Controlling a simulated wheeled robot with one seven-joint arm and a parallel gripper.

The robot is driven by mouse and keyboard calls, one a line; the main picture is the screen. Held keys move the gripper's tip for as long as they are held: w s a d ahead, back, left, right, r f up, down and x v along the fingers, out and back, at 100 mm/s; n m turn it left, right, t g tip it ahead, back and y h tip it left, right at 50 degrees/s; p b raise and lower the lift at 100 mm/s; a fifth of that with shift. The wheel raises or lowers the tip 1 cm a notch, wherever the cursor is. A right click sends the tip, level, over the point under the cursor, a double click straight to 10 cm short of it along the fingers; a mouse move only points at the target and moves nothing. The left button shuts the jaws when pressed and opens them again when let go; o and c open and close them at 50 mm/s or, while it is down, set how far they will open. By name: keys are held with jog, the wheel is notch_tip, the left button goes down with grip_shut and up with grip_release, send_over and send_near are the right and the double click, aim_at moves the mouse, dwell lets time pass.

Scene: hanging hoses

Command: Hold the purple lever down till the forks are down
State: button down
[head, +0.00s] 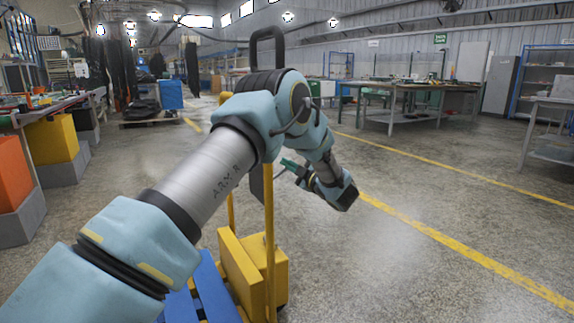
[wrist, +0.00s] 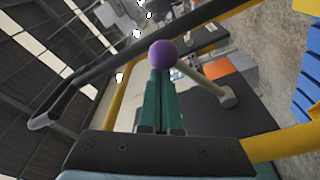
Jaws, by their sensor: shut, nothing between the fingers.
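The purple lever's round knob (wrist: 163,54) shows in the wrist view at the tips of my gripper's green fingers (wrist: 160,76). Its pale rod runs right and down to a rounded hub on a dark panel. The fingers are shut with nothing between them. The knob overlaps the fingertips in the picture; whether they touch it I cannot tell. In the head view my gripper (head: 290,165) is beside the yellow stacker (head: 240,270), and my arm hides the lever there. The forks cannot be made out; a blue slatted pallet (head: 200,295) shows at the stacker's base.
The stacker's black handle (head: 267,45) rises behind my arm; a dark bar (wrist: 90,75) and yellow frame posts run close to the fingers in the wrist view. Workbenches (head: 400,95) stand back right, and bins (head: 12,175) at left. The floor at right is clear.

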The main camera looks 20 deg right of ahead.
jog(key=shift+d+f+m, duration=0.25)
jog(key=shift+f+m, duration=0.1)
jog(key=shift+m, duration=0.15)
notch_tip(320, 180, down, 6)
jog(key=d+m+h, duration=0.1)
jog(key=d+m, duration=0.1)
jog(key=m, duration=0.5)
jog(key=shift+f+t+h+b, duration=0.25)
jog(key=shift+t+h+b, duration=0.05)
jog(key=shift+t, duration=0.1)
jog(key=shift+w, duration=0.1)
dwell(2.7)
jog(key=shift+a, duration=0.1)
